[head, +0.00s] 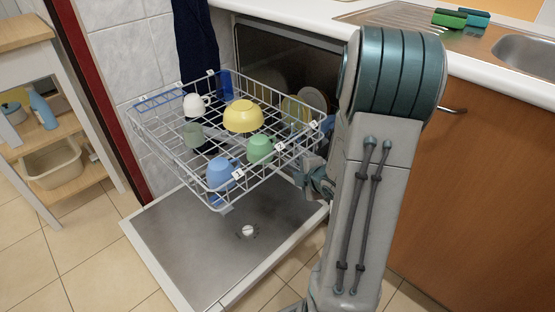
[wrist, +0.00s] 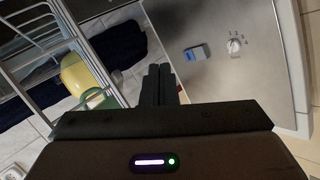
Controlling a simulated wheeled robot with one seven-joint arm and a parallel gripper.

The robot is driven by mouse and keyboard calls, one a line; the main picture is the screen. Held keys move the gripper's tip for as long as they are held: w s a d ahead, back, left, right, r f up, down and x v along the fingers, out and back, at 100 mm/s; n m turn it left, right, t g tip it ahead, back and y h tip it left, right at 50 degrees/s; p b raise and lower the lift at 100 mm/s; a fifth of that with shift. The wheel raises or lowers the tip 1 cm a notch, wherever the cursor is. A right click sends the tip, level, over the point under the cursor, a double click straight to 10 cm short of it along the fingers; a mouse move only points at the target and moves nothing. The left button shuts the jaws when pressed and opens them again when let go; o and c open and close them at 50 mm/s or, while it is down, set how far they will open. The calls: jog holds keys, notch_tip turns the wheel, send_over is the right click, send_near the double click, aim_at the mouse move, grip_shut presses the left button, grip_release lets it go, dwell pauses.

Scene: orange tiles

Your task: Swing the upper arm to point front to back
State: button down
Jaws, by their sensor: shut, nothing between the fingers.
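The dishwasher is open, and its white wire upper rack (head: 213,208) is pulled out over the lowered door. I cannot make out the upper spray arm in either view. My gripper (wrist: 160,72) is shut and empty in the wrist view, with its dark fingers together. There the rack's wires (wrist: 32,48) are to the left of the fingers and the steel door (wrist: 215,85) is to the right. In the head view my arm covers the right side of the dishwasher opening, and the fingertips cannot be told apart beside the rack.
The rack holds a yellow bowl (head: 242,117), a green cup (head: 260,149), a blue cup (head: 221,174), a white cup (head: 194,105) and plates (head: 296,110). The door's inner face (head: 190,250) has a round dial (wrist: 235,45). A wooden shelf (head: 75,178) stands at left.

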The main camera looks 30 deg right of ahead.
jog(key=s+n+t+y, duration=0.5)
jog(key=n+t+y, duration=0.1)
jog(key=y, duration=0.1)
jog(key=w+d+b+x, duration=0.1)
jog(key=b+x, duration=0.3)
jog(key=x, duration=0.8)
jog(key=shift+w+d+r+h, duration=0.25)
jog(key=shift+w+d+h, duration=0.05)
jog(key=shift+d, duration=0.45)
